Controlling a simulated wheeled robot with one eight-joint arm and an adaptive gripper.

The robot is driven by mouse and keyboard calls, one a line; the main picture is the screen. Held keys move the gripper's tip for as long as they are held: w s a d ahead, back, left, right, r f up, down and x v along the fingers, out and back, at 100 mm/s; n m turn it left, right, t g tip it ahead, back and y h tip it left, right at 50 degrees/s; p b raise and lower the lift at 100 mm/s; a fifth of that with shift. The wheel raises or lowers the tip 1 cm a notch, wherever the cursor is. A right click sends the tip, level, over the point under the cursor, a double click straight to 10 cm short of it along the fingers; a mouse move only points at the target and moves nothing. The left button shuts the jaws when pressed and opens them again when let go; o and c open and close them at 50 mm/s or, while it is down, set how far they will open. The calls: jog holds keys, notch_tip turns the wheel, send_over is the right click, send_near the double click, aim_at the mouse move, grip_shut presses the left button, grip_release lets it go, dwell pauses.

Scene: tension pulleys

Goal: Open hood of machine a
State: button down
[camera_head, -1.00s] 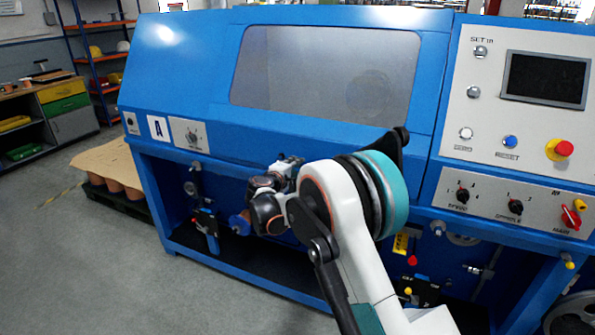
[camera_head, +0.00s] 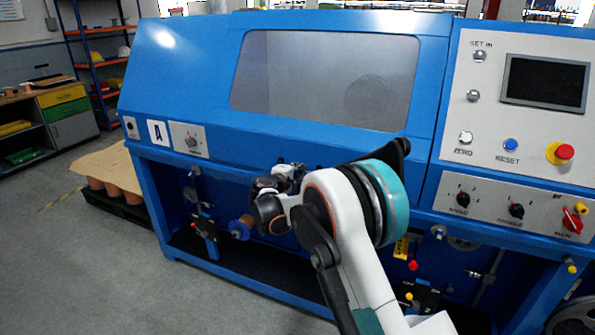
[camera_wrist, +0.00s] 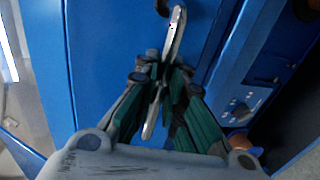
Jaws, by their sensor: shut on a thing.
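Machine A is the large blue machine with the letter A plate (camera_head: 157,132) at its left. Its blue hood (camera_head: 190,80) with a grey window (camera_head: 325,80) looks closed in the head view. My gripper (camera_head: 285,172) is at the hood's lower front edge, partly hidden behind my arm. In the wrist view my gripper (camera_wrist: 165,82) is shut on a slim silver handle (camera_wrist: 175,32) against the blue panel. The handle runs between the green fingers and sticks out on both sides. The handle is hidden in the head view.
A control panel (camera_head: 515,130) with a screen, buttons and knobs stands right of the hood. Below the hood is an open bay with small fittings and a blue spool (camera_head: 241,228). A pallet with brown pots (camera_head: 110,187) stands at left. Grey floor (camera_head: 90,270) is clear in front.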

jog(key=s+a+r+g+y+p, duration=0.1)
jog(key=s+a+r+g+p, duration=0.25)
jog(key=s+r+p, duration=0.75)
jog(key=s+a+r+g+y+p, duration=0.15)
jog(key=s+a+r+p, duration=0.25)
jog(key=s+r+p, duration=0.55)
jog(key=s+a+r+g+y+p, duration=0.1)
jog(key=s+r+g+p, duration=0.2)
jog(key=r+p, duration=0.5)
jog(key=s+a+r+g+y+p, duration=0.1)
jog(key=s+r+g+p, duration=0.2)
jog(key=r, duration=2.3)
jog(key=shift+s+a+r+g+p, duration=0.15)
jog(key=shift+s+r+g+p, duration=0.2)
jog(key=shift+p, duration=2.2)
jog(key=shift+w, duration=0.1)
jog(key=c, duration=1.7)
grip_release()
jog(key=shift+o, duration=0.2)
